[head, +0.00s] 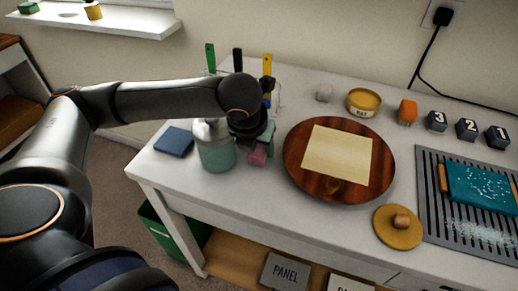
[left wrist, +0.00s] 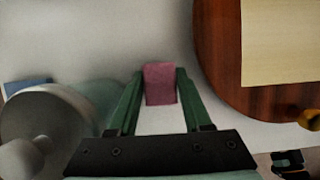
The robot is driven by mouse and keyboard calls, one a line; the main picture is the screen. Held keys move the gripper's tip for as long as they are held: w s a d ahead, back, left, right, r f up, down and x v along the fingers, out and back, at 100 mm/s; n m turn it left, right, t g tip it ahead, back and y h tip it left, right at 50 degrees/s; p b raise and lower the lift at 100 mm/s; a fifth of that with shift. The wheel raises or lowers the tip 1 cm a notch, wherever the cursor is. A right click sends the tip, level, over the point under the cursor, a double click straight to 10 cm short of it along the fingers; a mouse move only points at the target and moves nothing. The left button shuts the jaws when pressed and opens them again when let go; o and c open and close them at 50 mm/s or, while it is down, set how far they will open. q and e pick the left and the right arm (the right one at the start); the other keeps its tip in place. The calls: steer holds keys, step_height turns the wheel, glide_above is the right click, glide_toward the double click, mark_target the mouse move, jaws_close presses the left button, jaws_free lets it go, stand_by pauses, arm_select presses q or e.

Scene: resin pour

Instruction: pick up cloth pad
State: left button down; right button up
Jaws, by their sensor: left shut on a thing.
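The cloth pad, a small pink block (left wrist: 160,84), is between the two green fingers of my left gripper (left wrist: 159,76) in the left wrist view. Both fingers touch its sides, so the gripper is shut on it. In the head view the pink pad (head: 257,155) shows below my left gripper (head: 257,148), at the white table just left of the round wooden board. The wrist partly hides the fingers there. I cannot tell whether the pad touches the table. My right gripper is not in view.
A grey-green jar (head: 216,154) stands close left of the gripper, with a blue square (head: 174,141) beyond it. The round wooden board (head: 298,165) with a cream sheet (head: 345,150) is close right. Upright coloured tools (head: 267,65) stand behind. The table's front left is clear.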

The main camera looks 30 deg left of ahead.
arm_select(q)
steer(key=s+d+r+p, duration=0.4)
steer(key=s+d+r, duration=0.5)
steer(key=r, duration=0.3)
steer(key=shift+s+d, duration=0.2)
steer(key=shift+d, duration=0.55)
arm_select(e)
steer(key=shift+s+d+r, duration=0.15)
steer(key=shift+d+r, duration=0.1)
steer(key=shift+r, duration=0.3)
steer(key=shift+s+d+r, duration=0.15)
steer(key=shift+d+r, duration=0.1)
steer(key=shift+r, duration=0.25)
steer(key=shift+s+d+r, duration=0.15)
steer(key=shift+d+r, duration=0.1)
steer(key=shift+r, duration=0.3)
arm_select(q)
steer(key=c, duration=0.9)
jaws_free()
steer(key=c, duration=0.6)
